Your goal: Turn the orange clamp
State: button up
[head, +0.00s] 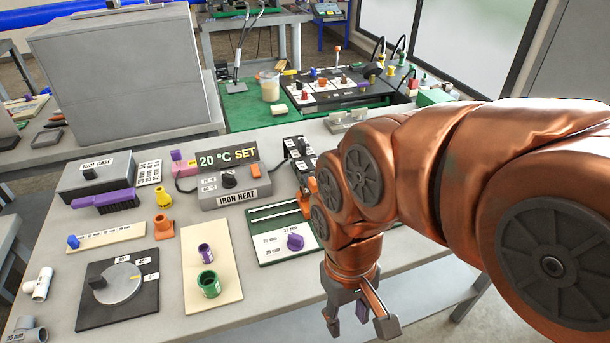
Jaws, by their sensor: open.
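An orange part (304,203) shows beside the black and green fixture at the middle of the bench. It is partly hidden behind my arm, and I cannot tell for sure that it is the clamp. A separate orange fitting (163,228) stands upright on the bench further left. My gripper (360,318) is open and points down near the bench's front edge, to the right of and nearer than the white-topped board. It is apart from both orange things. A small purple patch shows between its fingers; I cannot tell what it is.
A board with a purple knob (295,241) lies left of my gripper. The iron heat box (229,186), a dial box (118,289), a beige board (226,301) with purple and green fittings, and a brush (104,201) crowd the left. A second bench (250,119) stands behind.

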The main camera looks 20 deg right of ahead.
aim_at(310, 182)
jog(key=k, duration=1.25)
jog(key=u, duration=0.9)
jog(key=i, duration=1.15)
jog(key=u, duration=0.05)
